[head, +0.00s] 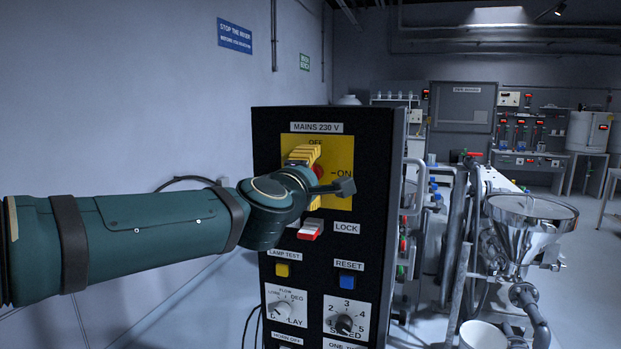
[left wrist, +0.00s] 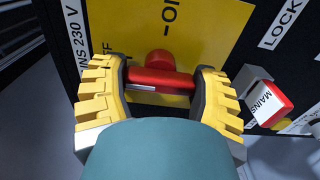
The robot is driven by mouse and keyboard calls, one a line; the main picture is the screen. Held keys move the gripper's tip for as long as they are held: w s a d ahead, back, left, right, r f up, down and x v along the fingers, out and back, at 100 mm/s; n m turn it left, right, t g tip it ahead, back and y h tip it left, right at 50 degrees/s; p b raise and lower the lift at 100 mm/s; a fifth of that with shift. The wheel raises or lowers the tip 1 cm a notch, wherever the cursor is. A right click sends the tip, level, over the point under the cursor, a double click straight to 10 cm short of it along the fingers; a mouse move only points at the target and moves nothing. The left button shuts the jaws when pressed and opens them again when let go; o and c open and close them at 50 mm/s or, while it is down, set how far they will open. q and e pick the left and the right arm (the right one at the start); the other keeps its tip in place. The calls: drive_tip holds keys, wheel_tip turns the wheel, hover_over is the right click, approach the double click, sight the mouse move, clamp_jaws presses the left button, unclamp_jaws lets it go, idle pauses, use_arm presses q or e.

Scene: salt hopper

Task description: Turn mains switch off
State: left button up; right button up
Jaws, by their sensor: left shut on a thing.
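The mains switch is a red rotary handle (head: 317,171) on a yellow plate (head: 345,150) near the top of a black panel. The plate reads OFF at the top and ON at the right. My left gripper (head: 306,178), with yellow fingers, is shut on the handle and partly hides it in the head view. In the left wrist view the red handle (left wrist: 162,80) lies between the two fingers (left wrist: 163,92), with its round red hub behind it. I cannot tell exactly which mark the handle points to. My right gripper is out of view.
Below the switch are a red and white lock tag (head: 310,229), a yellow lamp-test button (head: 282,270), a blue reset button (head: 347,281) and two dials. A steel hopper (head: 530,212) stands at the right, with a white bucket (head: 482,336) below it.

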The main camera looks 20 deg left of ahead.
use_arm(q)
drive_tip(key=shift+f, duration=0.15)
drive_tip(key=o, duration=1.2)
drive_tip(key=shift+s, duration=0.15)
drive_tip(key=s, duration=1.1)
drive_tip(key=shift+s+a, duration=0.25)
drive_tip(key=shift+s, duration=0.15)
